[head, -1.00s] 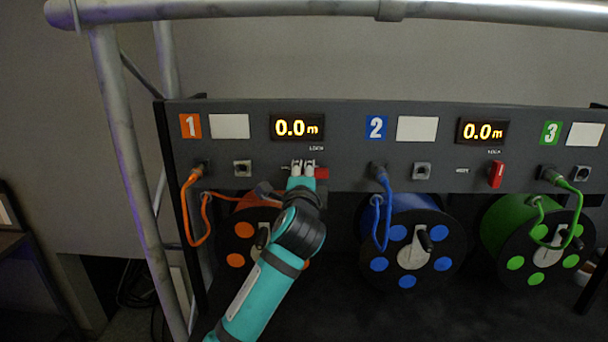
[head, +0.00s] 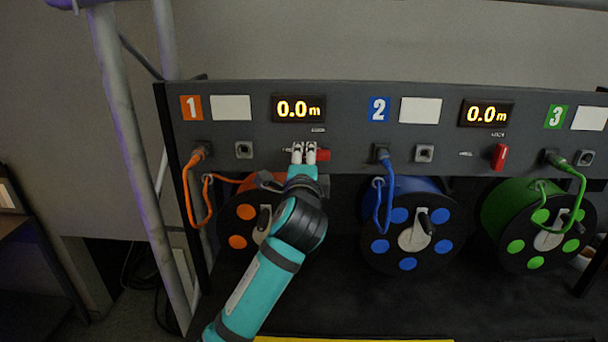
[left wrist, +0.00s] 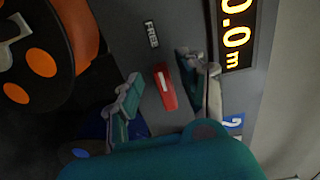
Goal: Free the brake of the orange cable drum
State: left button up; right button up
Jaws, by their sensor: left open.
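The orange cable drum (head: 243,214) hangs under panel section 1, partly hidden by my left arm. Its brake is a red lever (head: 323,155) on the panel below the 0.0 m display. In the left wrist view the red lever (left wrist: 166,90) lies lengthwise along the panel, in line with the FREE label (left wrist: 151,33). My left gripper (head: 304,153) is open at the panel. In the left wrist view its fingers stand on either side of the lever, with gaps showing. The left part of the lever is hidden in the head view. My right gripper is not in view.
A blue drum (head: 409,256) and a green drum (head: 521,223) hang to the right. The second section's red lever (head: 500,157) stands upright. An orange cable (head: 189,188) loops from its socket at the left. A metal truss post (head: 131,150) stands left of the panel.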

pick_arm(q)
jog(key=s, duration=0.9)
jog(key=shift+s, duration=0.25)
